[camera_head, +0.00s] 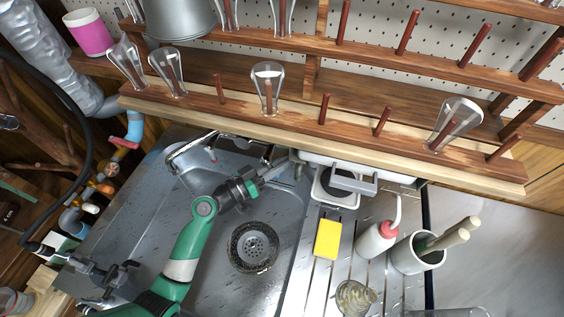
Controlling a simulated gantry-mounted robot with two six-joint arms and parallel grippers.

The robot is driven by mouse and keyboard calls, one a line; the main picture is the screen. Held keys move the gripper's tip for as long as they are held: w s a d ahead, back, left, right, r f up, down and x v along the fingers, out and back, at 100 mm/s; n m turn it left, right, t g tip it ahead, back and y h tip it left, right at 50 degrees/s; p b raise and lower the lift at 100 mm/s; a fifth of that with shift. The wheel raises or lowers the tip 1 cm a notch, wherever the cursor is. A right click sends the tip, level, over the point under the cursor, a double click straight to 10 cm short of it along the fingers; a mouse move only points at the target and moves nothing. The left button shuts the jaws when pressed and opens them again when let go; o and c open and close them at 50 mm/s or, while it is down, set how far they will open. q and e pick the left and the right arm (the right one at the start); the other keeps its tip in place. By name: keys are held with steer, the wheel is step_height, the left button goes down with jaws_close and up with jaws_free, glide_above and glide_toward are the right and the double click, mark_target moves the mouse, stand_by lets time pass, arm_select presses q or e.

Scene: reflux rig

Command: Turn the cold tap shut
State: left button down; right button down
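A chrome tap (190,146) stands at the back left edge of the steel sink, with a curved spout. Small metal fittings run right along the back edge; I cannot tell which is the cold tap's handle. A green and white arm of mine reaches up across the sink.
A wooden drying rack (350,117) with glassware overhangs the back of the sink (215,260). On the right drainer stand a yellow sponge (327,239), a red-and-white bottle (377,241) and a white cup (416,254). Pipes and a black hose crowd the left.

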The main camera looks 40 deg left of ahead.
arm_select(q)
steer(key=shift+s+a+f+m+g+y+p, duration=0.2)
steer(key=shift+a+m+g+y+p, duration=0.1)
steer(key=shift+m+g+p, duration=0.4)
steer(key=shift+s+a+f+m+g+y+p, duration=0.1)
steer(key=shift+a+f+m+g+y+p, duration=0.25)
steer(key=shift+m+p, duration=0.5)
steer(key=shift+s+a+f+m+g+y+p, duration=0.1)
steer(key=shift+s+a+m+g+y+p, duration=0.1)
steer(key=shift+m+g+p, duration=0.6)
steer(key=shift+n, duration=0.25)
steer(key=c, duration=0.8)
jaws_free()
steer(key=shift+c, duration=0.2)
